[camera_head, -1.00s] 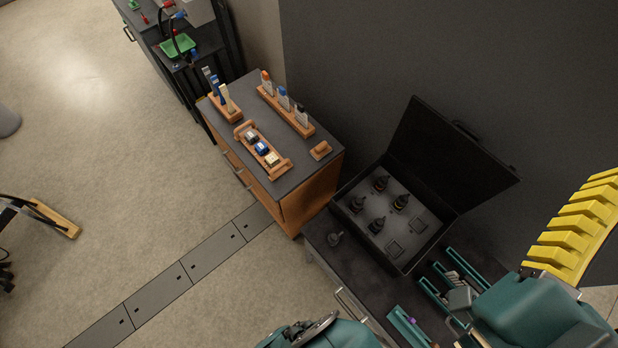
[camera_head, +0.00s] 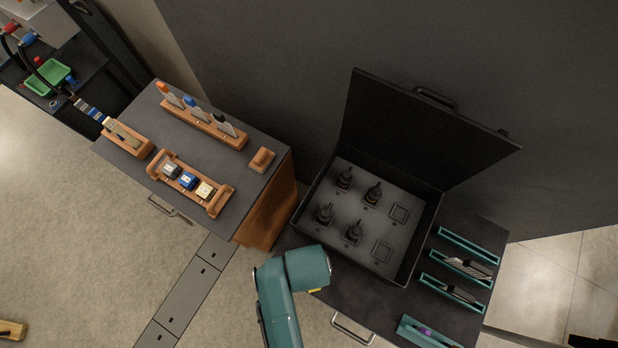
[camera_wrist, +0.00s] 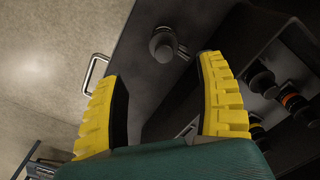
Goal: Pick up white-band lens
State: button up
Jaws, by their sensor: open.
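A dark lens (camera_wrist: 163,45) stands alone on the dark bench top in the wrist view, outside the case. No white band can be made out on it. In the head view my arm hides its spot. My gripper (camera_wrist: 160,72) is open and empty, its yellow fingers on either side of the view. Several other lenses stand in the open black case; one (camera_head: 354,231) shows in the head view. In the wrist view one cased lens (camera_wrist: 297,103) has an orange band.
The case (camera_head: 430,235) has a raised lid (camera_head: 425,130) and two empty square slots (camera_head: 399,213). Teal holders (camera_head: 468,245) with tools stand right of it. A wooden cabinet (camera_head: 265,205) with racks stands left. A bench handle (camera_wrist: 94,72) shows beside the left finger.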

jog(key=f, duration=0.9)
jog(key=f+b, duration=0.1)
jog(key=f, duration=0.3)
jog(key=shift+w+f, duration=0.25)
grip_shut()
